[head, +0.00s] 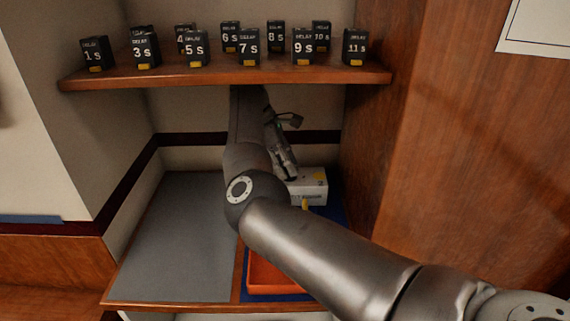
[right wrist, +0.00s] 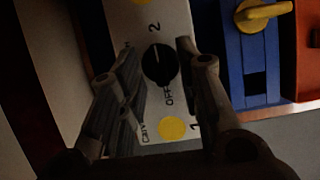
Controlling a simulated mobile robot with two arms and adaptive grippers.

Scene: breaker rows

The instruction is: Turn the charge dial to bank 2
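The charge dial (right wrist: 160,62) is a round black knob on a white box. In the right wrist view a "2" is printed above it, with "OFF" and "1" below. A thin pale mark on the knob appears to face the "2" side; it is small and dark. The white box (head: 310,190) stands at the back right of the niche in the head view. My right gripper (head: 287,160) is beside the box. In the right wrist view its two fingers (right wrist: 150,85) are apart, one on each side of the dial; contact is unclear. My left gripper is not in view.
A wooden shelf (head: 225,77) with several black delay blocks hangs above my right arm. A blue mat (head: 334,211) and an orange tray (head: 272,278) lie below. A blue part with a yellow lever (right wrist: 263,12) is near the dial. The grey panel (head: 180,240) is bare.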

